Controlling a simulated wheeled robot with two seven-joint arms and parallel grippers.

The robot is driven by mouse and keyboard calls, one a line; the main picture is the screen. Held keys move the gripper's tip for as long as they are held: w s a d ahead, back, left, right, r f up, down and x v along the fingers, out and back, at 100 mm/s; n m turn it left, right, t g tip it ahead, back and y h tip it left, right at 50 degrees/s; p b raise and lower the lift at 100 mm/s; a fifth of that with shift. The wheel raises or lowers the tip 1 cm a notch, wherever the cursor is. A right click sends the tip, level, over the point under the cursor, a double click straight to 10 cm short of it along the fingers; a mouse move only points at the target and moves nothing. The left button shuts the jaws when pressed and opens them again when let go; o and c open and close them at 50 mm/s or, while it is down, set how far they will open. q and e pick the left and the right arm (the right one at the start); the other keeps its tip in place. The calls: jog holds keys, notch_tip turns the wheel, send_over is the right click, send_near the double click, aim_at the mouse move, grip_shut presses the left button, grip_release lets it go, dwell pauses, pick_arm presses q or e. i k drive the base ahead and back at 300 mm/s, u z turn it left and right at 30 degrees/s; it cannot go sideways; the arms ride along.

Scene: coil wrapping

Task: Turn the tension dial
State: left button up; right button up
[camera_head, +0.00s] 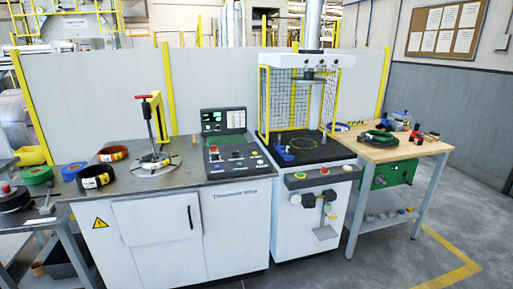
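A control console (237,154) with a raised screen (224,120) stands at the right end of the grey worktop. Its sloped face carries a green display, a red control and several small knobs and buttons. They are too small to tell which one is the tension dial. The press front panel (322,175) to the right also carries round coloured controls. Neither of my grippers is in view, and nothing touches the console.
A clamp stand with a red handle (147,97) stands left of the console on the grey worktop (190,186). Wrapped coils (97,176) and tape rolls (38,175) lie farther left. A caged press (298,98) and wooden table (403,149) stand right. Floor is clear in front.

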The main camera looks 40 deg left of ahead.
aim_at(215, 156)
jog(key=z, duration=0.3)
jog(key=i, duration=1.95)
jog(key=u, duration=1.35)
jog(key=i, duration=0.65)
jog(key=u, duration=0.6)
